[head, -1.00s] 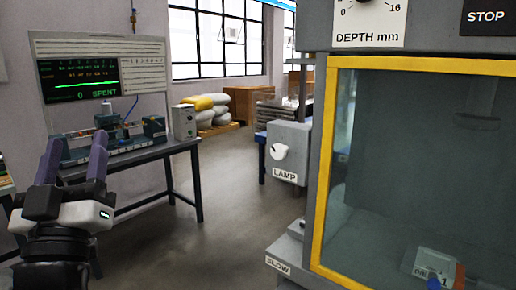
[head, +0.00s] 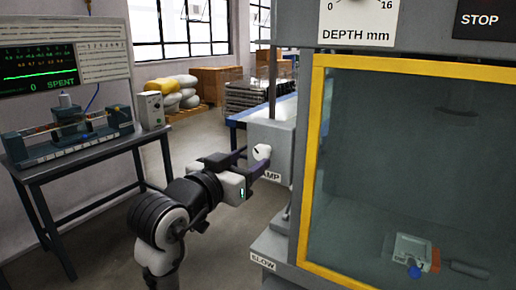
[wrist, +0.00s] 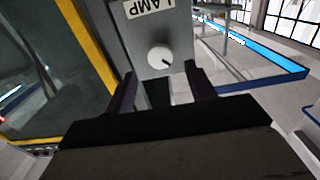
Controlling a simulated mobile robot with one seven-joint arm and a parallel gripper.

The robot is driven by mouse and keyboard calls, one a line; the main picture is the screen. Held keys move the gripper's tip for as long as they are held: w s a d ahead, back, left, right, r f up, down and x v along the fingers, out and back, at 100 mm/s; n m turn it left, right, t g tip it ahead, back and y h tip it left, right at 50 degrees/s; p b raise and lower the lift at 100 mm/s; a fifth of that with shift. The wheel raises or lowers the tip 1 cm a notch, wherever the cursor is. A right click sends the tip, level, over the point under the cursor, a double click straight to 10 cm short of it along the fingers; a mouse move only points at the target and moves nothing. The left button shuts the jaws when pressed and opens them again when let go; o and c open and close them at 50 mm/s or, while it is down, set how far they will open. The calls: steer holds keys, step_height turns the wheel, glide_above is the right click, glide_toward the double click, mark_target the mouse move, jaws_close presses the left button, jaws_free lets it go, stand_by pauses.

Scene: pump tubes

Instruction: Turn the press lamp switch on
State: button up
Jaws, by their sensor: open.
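The lamp switch is a round white knob (head: 262,152) on the front of a grey box (head: 284,140) left of the press. A LAMP label, partly hidden by my gripper, sits below the knob. My gripper (head: 255,158) is open and empty at the box front, its fingers pointing toward the knob. In the wrist view the knob (wrist: 159,57) shows between and just beyond the two fingertips (wrist: 161,72). A short dark mark on it points to the lower right there. The LAMP label (wrist: 147,7) appears upside down. I cannot tell whether a finger touches the knob.
The press window has a yellow frame (head: 305,160); inside lie a small block (head: 412,249) and a dark-handled item. A SLOW label (head: 262,261) marks the press base. A bench (head: 85,165) with a tube rig and a screen (head: 38,70) stands left. Open floor lies between.

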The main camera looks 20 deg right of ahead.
mark_target(260, 153)
steer(key=p+x, duration=0.1)
steer(key=x, duration=0.4)
steer(key=shift+w, duration=0.1)
steer(key=c, duration=0.9)
steer(key=shift+c, duration=0.2)
